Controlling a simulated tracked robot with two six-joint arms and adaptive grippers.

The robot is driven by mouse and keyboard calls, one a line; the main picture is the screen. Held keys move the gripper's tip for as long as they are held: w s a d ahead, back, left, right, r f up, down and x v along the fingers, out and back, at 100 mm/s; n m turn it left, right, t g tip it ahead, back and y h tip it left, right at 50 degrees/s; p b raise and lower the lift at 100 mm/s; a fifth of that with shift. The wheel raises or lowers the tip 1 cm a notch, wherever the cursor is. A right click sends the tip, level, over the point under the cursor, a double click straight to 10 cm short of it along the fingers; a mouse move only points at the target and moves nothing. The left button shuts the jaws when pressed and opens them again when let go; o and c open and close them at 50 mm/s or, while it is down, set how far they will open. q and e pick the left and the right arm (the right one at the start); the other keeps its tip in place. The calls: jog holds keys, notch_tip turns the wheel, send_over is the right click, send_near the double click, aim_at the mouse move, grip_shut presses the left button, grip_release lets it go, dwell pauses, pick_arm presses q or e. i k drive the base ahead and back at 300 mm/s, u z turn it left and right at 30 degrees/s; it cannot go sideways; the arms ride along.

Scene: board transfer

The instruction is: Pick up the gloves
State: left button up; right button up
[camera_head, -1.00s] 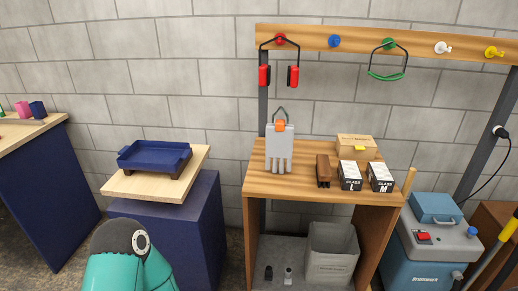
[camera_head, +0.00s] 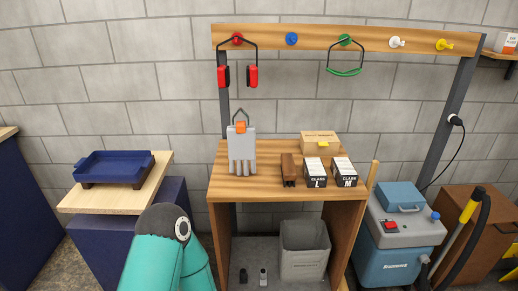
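The grey gloves (camera_head: 242,152) hang fingers down from an orange clip (camera_head: 241,127) with a dark wire loop, at the left end of the wooden workbench (camera_head: 228,184). I cannot tell whether their fingertips touch the bench top. A teal and black section of my arm shows at the bottom, left of the bench. Neither gripper shows in the head view.
Red ear muffs (camera_head: 252,76) hang above the gloves on a pegged rail (camera_head: 290,38). A brown block (camera_head: 288,169), two black-and-white boxes (camera_head: 315,172) and a wooden box (camera_head: 319,143) stand right of the gloves. A blue tray (camera_head: 115,166) sits at left.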

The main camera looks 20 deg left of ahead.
aim_at(241, 138)
jog(key=z, duration=0.1)
jog(key=i, duration=1)
jog(key=u, duration=0.65)
